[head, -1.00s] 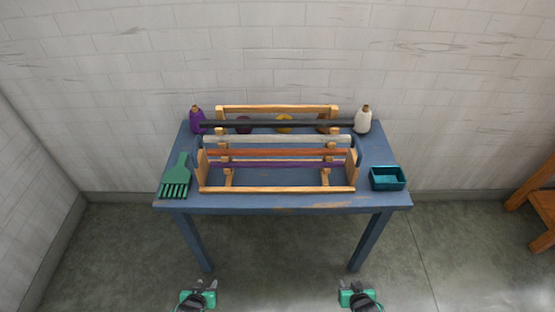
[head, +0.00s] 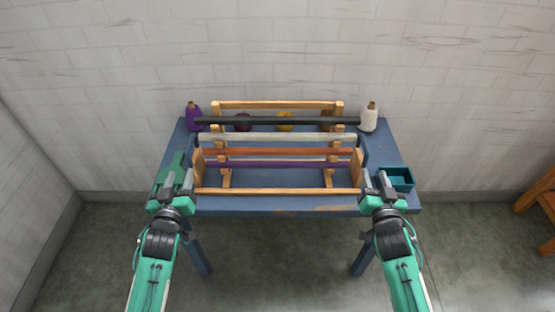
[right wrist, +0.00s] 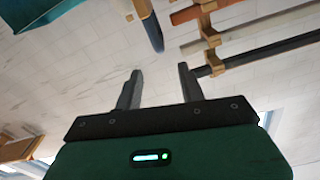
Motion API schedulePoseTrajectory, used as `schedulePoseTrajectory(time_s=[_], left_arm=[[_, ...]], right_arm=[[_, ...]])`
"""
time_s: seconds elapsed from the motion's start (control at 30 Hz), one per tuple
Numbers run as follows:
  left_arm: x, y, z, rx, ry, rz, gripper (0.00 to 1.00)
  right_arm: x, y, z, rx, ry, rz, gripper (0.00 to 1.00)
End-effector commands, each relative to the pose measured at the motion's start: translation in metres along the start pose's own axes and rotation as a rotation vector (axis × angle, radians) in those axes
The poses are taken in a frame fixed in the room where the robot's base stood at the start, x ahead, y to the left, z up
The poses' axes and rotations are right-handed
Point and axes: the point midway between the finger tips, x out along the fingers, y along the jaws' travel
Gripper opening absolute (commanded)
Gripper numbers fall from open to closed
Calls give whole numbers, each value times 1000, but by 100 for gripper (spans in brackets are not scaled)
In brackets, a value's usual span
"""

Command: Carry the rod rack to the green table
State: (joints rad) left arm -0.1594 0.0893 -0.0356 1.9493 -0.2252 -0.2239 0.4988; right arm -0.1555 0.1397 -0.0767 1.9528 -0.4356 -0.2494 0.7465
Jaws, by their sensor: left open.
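The rod rack (head: 275,191) is a light wooden frame holding black, pale grey, orange and purple rods. It stands on a worn blue table (head: 240,204) against the wall. My left gripper (head: 178,178) is open just left of the rack's front left end, over the green brush-like tool. My right gripper (head: 375,177) is open just right of the rack's front right end, by the teal box. In the right wrist view its jaws (right wrist: 161,74) are apart and empty, with part of the rack (right wrist: 211,38) at the upper right. No green table is in view.
A purple bottle (head: 194,117) and a white bottle (head: 368,118) stand at the back corners. A teal box (head: 396,178) is at the right and a green tool (head: 177,163) at the left. Round balls sit behind the rods. Wooden furniture (head: 540,203) stands at the far right.

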Motion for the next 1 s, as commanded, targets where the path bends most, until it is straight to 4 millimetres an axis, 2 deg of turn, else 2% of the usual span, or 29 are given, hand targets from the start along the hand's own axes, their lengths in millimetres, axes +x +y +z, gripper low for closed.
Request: schedulePoseTrajectory(time_s=[0.17,0.27,0.7,1.0], left_arm=[[10,0,0,0,1,1,41],[23,0,0,0,1,1,41],[98,0,0,1,0,0,41],[132,0,0,1,0,1,41]], right_arm=[[10,0,0,0,0,-1,40],[23,0,0,-1,1,-1,40],[97,0,0,-1,0,0,40],[132,0,1,0,-1,-1,40]])
